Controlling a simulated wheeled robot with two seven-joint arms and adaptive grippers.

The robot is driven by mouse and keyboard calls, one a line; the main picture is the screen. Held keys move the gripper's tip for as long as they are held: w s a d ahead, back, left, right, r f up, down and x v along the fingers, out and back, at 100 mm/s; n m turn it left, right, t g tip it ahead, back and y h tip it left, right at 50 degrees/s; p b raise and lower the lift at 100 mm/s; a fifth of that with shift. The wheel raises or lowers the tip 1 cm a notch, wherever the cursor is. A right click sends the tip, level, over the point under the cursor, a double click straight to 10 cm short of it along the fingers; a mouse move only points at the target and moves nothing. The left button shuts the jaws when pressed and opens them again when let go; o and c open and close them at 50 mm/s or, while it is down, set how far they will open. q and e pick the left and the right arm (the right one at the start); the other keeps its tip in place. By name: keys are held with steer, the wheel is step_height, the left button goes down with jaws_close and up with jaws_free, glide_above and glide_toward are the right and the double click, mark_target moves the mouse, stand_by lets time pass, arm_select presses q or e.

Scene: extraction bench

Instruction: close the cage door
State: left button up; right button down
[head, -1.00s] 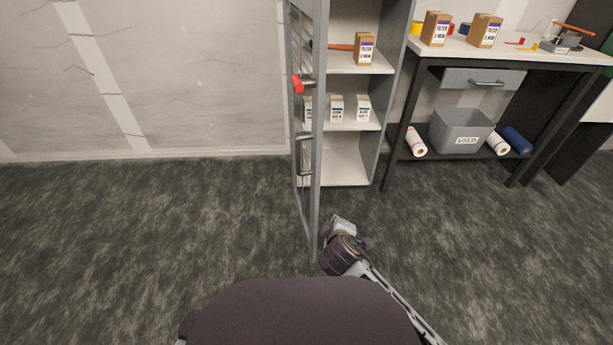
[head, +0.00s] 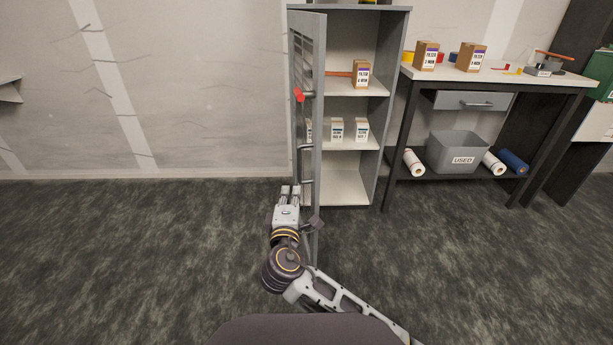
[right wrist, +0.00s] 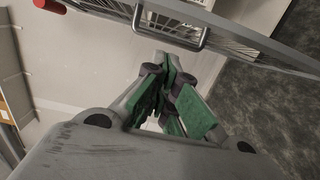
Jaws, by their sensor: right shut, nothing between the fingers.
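The cage door (head: 318,150) is a grey framed mesh panel standing open, swung out from the left side of the grey cabinet. It has a red knob (head: 299,95) and, lower down, a grey pull handle (head: 305,165). My right gripper (head: 290,190) is shut and empty, on the left of the door near its lower part. In the right wrist view the green-padded fingers (right wrist: 172,95) point toward the door's bar handle (right wrist: 172,22), apart from it as far as I can tell. The red knob (right wrist: 50,5) shows at that view's top left. My left gripper is not in view.
The cabinet shelves (head: 345,140) hold several small boxes. A workbench (head: 500,75) with a drawer, a grey USED bin (head: 458,155) and paper rolls stands to the right. The carpet (head: 120,260) to the left is clear.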

steer(key=shift+a+r, duration=0.1)
steer(key=shift+a, duration=0.05)
stand_by(0.3)
arm_select(q)
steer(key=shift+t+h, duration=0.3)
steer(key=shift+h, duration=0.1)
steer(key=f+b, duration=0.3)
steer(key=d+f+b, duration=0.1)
steer(key=b, duration=0.1)
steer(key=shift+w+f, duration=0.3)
arm_select(e)
steer(key=w+d, duration=0.4)
steer(key=w, duration=0.6)
steer(key=shift+w+d, duration=0.25)
steer(key=shift+w, duration=0.1)
steer(key=shift+d, duration=0.2)
